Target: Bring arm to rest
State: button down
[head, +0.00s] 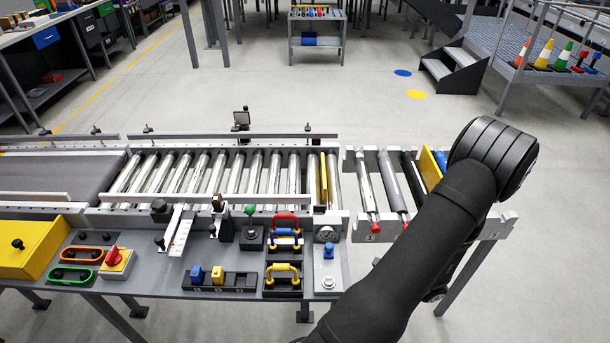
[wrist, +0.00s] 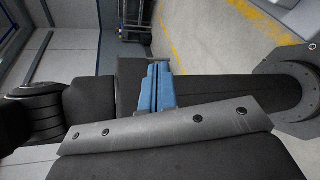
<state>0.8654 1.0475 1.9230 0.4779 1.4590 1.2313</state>
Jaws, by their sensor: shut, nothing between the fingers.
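My arm (head: 410,250) rises from the bottom of the head view toward the right, in front of the right end of the roller conveyor. It bends at a thick rounded black joint. My gripper is out of sight in the head view. In the wrist view my gripper (wrist: 161,72) shows as two blue fingers pressed together with nothing between them. Dark links of my own arm lie close behind and around the fingers there.
A roller conveyor (head: 215,172) crosses the middle. A control bench (head: 130,215) with levers, handles and coloured blocks stands before it. A rack of rollers (head: 375,235) is partly behind my arm. A small cart (head: 316,42), steps (head: 455,68) and open floor lie beyond.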

jog(key=w+d+m+t+y, duration=0.1)
jog(key=w+d+m+t, duration=0.3)
jog(key=m+t, duration=0.2)
jog(key=shift+w+d+f+m+t+y, duration=0.3)
jog(key=shift+m+t, duration=0.1)
jog(key=shift+t, duration=0.4)
jog(key=shift+a+r, duration=0.1)
dwell(2.2)
jog(key=s+a+r+n+g+h, duration=0.1)
jog(key=s+a+n+g+h, duration=0.3)
jog(key=s+n+g+h, duration=0.4)
jog(key=shift+s+a+n+g, duration=0.25)
jog(key=shift+s+n+g, duration=0.8)
jog(key=shift+n+g, duration=2.5)
jog(key=shift+r+n+t, duration=0.1)
jog(key=shift+n+t, duration=0.35)
